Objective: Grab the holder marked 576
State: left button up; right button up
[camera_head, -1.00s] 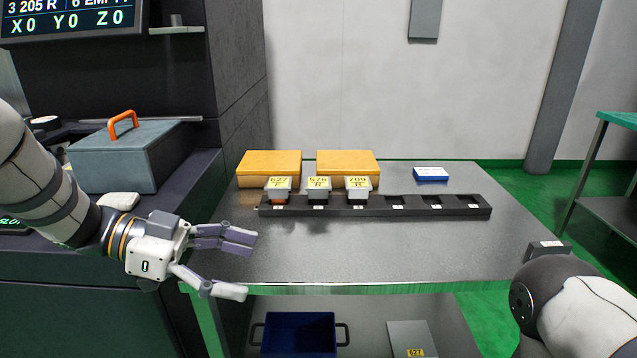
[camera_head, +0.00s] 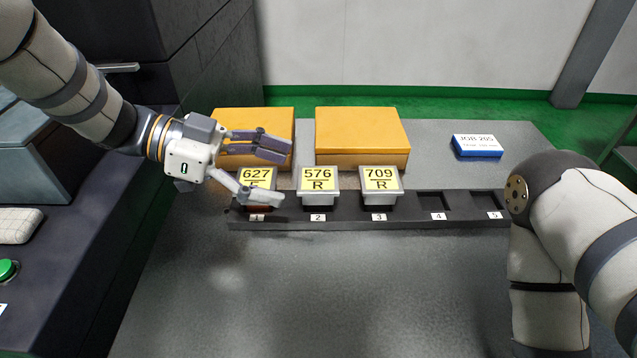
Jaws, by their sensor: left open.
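The holder marked 576 (camera_head: 318,182) has a yellow label, also lettered R, and sits upright in slot 2 of the black rack (camera_head: 350,218). The holder marked 627 (camera_head: 257,177) is in slot 1 and the holder marked 709 (camera_head: 380,181) is in slot 3. My left gripper (camera_head: 277,174) is open and empty, its fingers pointing right, to the left of the 576 holder and in front of part of the 627 holder in the picture. My right arm (camera_head: 575,215) shows at the right; its gripper is not in view.
Two orange-yellow boxes (camera_head: 362,136) lie behind the rack; the left one is partly covered by my gripper. A blue-and-white block (camera_head: 476,146) lies at the back right. Slots 4 and 5 look empty. The grey table (camera_head: 330,290) is clear in front.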

aim_at(318, 179)
pick_arm(q)
jog(key=x, duration=0.4)
jog(key=w+x, duration=0.1)
jog(key=x, duration=0.1)
jog(key=shift+r, duration=0.1)
jog(key=c, duration=1.5)
